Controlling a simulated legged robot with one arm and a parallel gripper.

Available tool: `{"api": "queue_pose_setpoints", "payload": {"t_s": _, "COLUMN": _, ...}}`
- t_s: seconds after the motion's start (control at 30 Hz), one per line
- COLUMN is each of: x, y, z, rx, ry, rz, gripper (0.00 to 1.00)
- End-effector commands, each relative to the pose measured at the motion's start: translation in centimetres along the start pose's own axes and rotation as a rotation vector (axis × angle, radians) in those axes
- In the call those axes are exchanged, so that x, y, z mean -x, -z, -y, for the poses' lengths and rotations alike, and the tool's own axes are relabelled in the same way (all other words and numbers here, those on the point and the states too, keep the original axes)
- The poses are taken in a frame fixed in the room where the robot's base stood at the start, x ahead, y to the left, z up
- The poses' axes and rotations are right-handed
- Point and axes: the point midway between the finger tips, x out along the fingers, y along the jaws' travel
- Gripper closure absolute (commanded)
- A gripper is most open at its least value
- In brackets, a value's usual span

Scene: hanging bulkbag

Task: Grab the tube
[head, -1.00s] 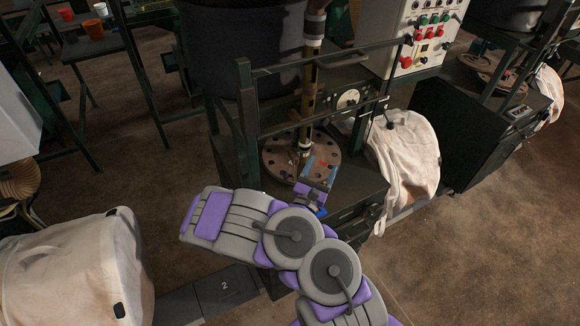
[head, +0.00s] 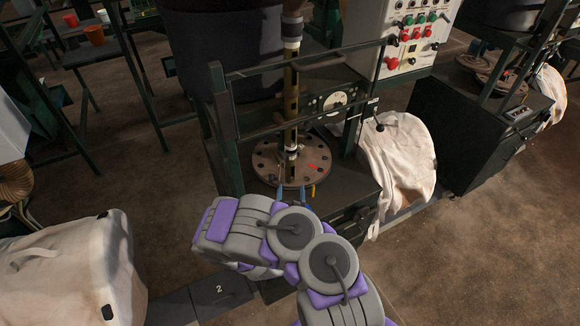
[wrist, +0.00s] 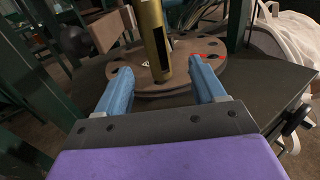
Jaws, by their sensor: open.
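The tube (head: 291,97) is a brass-coloured, slotted vertical pipe standing over the round flange plate (head: 268,165) on the machine. In the wrist view the tube (wrist: 155,42) rises beyond my fingertips, left of the middle of the gap. My gripper (wrist: 160,78) is open, with two blue fingers apart and nothing between them. In the head view my gripper (head: 295,192) is at the near edge of the flange, short of the tube. Most of the gripper is hidden behind my arm there.
Green frame bars (head: 232,133) stand around the tube. A white bag (head: 398,165) hangs right of the machine, and another white bag (head: 70,268) is at lower left. A control box (head: 405,35) is behind. Open floor lies at the right.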

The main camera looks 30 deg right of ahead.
Motion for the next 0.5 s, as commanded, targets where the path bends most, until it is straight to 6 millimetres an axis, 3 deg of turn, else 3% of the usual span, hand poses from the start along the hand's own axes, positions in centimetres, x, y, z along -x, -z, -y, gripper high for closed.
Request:
{"api": "queue_pose_setpoints", "payload": {"t_s": 0.33, "x": -4.8, "y": -0.2, "z": -1.6, "rx": 0.014, "ry": 0.002, "rz": 0.013, "gripper": 0.31}}
{"api": "queue_pose_setpoints", "payload": {"t_s": 0.5, "x": -7.0, "y": -0.1, "z": -1.0, "rx": 0.011, "ry": 0.002, "rz": 0.007, "gripper": 0.31}}
